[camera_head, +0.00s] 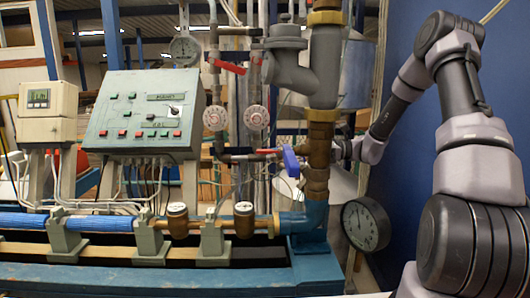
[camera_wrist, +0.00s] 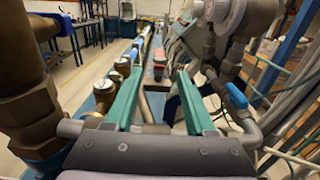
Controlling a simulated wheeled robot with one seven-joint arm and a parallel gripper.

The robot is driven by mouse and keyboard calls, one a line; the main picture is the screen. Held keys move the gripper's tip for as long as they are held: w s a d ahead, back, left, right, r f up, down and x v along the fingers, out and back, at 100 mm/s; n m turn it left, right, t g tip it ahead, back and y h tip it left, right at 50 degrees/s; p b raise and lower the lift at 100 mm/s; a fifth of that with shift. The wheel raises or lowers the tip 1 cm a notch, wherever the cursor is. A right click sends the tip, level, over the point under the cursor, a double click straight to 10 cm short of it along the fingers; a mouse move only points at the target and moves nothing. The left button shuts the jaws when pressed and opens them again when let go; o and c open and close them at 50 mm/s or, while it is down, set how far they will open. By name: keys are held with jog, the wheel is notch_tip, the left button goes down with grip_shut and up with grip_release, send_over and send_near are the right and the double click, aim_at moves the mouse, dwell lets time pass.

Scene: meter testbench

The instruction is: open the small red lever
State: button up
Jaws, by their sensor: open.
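A small red lever (camera_head: 269,151) lies roughly level on the lower pipe in the head view, just left of a blue handle (camera_head: 291,161). A longer red lever (camera_head: 227,67) sits higher, on the pipe above the round dials. I cannot clearly make out either red lever in the wrist view. My gripper (camera_wrist: 160,71) is open in the wrist view, its two teal fingers apart with nothing held between them. In the head view my arm reaches in from the right, and the fingers are hidden behind the thick vertical brass pipe (camera_head: 320,140).
The wrist view shows a blue handle (camera_wrist: 236,95) on the pipes at right and brass pipework (camera_wrist: 28,100) close at left. In the head view, a control panel (camera_head: 140,112) stands left, a round gauge (camera_head: 366,225) lower right, and a blue wall (camera_head: 408,120) behind my arm.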

aim_at(273, 151)
jog(key=a, duration=0.9)
jog(key=shift+a, duration=0.4)
grip_shut()
dwell(0.9)
